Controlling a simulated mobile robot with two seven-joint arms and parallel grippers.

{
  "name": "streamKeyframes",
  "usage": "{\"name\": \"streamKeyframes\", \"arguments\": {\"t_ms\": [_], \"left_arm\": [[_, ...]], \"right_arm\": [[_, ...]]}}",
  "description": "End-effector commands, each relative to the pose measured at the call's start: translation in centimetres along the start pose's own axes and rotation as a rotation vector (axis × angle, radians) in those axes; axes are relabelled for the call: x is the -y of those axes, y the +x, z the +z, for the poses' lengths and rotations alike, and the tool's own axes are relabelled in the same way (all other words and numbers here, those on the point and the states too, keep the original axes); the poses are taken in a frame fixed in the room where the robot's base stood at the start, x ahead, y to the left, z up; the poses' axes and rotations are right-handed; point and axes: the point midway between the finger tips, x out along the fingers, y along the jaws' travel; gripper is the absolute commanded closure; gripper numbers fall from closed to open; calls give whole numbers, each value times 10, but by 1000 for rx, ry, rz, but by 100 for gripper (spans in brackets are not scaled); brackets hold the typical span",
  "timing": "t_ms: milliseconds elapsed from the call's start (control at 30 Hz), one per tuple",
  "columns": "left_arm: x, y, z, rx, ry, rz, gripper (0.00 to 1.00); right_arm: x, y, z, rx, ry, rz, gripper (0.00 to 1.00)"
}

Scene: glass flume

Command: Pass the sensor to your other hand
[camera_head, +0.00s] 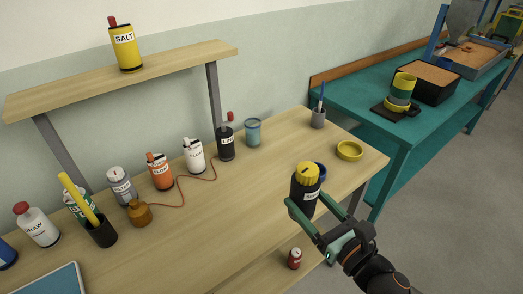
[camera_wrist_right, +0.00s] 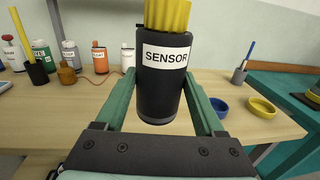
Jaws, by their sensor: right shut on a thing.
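The sensor (camera_head: 304,192) is a black cylinder with a yellow ribbed top and a white label. The label reads SENSOR in the right wrist view, where the sensor (camera_wrist_right: 163,85) stands upright between the fingers. My right gripper (camera_head: 306,204) is shut on it and holds it near the right end of the wooden table. The green fingers of my right gripper (camera_wrist_right: 163,97) clasp the sensor from both sides. My left gripper is not in view.
Several labelled bottles, including an orange one (camera_head: 160,172), line the wooden table (camera_head: 235,200) below a shelf (camera_head: 130,78) with a SALT container (camera_head: 125,45). A yellow ring-shaped dish (camera_head: 349,151) and a pen cup (camera_head: 318,118) stand at the right end. The table's front middle is clear.

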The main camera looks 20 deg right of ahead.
Motion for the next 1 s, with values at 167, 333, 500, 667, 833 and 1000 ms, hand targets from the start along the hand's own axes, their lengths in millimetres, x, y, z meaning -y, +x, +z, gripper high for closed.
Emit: {"name": "streamKeyframes", "arguments": {"t_ms": [167,333,500,667,833,1000], "left_arm": [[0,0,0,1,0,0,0],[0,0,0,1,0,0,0],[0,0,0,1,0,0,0],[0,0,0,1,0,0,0],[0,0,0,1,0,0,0],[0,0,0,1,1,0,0]], "right_arm": [[-6,10,8,9,6,-134,93],[-10,15,13,3,6,-214,93],[-11,16,14,0,3,-230,93],[-14,17,18,3,0,-197,93],[-21,18,28,2,-5,-107,93],[-30,21,40,2,-5,3,93]]}}
